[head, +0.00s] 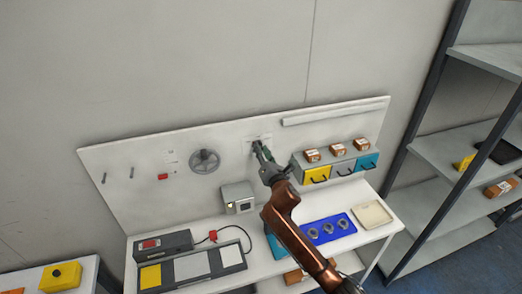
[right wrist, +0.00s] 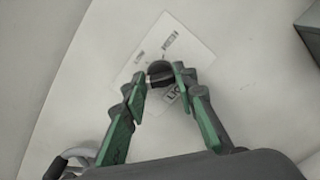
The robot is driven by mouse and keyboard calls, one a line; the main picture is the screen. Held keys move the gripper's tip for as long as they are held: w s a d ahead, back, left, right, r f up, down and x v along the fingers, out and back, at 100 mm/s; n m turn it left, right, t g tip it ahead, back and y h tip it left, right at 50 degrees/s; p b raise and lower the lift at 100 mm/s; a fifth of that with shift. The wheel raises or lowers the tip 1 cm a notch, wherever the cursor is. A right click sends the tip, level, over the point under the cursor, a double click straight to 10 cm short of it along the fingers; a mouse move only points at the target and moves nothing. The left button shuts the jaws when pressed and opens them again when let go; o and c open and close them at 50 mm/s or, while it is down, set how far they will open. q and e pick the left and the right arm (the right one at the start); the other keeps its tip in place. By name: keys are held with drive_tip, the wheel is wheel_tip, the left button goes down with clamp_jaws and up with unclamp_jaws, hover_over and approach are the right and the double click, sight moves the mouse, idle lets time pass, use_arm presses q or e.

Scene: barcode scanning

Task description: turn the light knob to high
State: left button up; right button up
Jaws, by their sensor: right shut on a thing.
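The light knob (right wrist: 159,70) is small, round and black, on a white label plate (right wrist: 193,50) fixed to the pale panel. A light line crosses the knob's lower part. The plate's small print is too blurred to read surely, and part of it is hidden by the fingers. My right gripper (right wrist: 160,80) has its green and grey fingers closed on the knob, one on each side. In the head view, my right gripper (head: 261,152) reaches the back panel just below the label plate (head: 257,138), and it hides the knob there. My left gripper is not in view.
Left of my right gripper are a grey handwheel (head: 205,161) and a grey box (head: 238,197). To its right is a drawer unit (head: 336,169) with small cartons on top. Below are a blue tray (head: 328,229) and a scanner-like device (head: 163,245) on the bench.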

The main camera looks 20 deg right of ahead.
drive_tip(key=m+p, duration=0.1)
drive_tip(key=m, duration=0.6)
drive_tip(key=m+p, duration=0.2)
drive_tip(key=m, duration=0.6)
drive_tip(key=f+m+p, duration=0.1)
drive_tip(key=m, duration=0.6)
drive_tip(key=shift+p, duration=0.3)
drive_tip(key=shift+m, duration=0.4)
drive_tip(key=o, duration=1.2)
drive_tip(key=shift+r, duration=0.15)
drive_tip(key=shift+c, duration=0.2)
drive_tip(key=s, duration=1.2)
drive_tip(key=shift+d, duration=0.15)
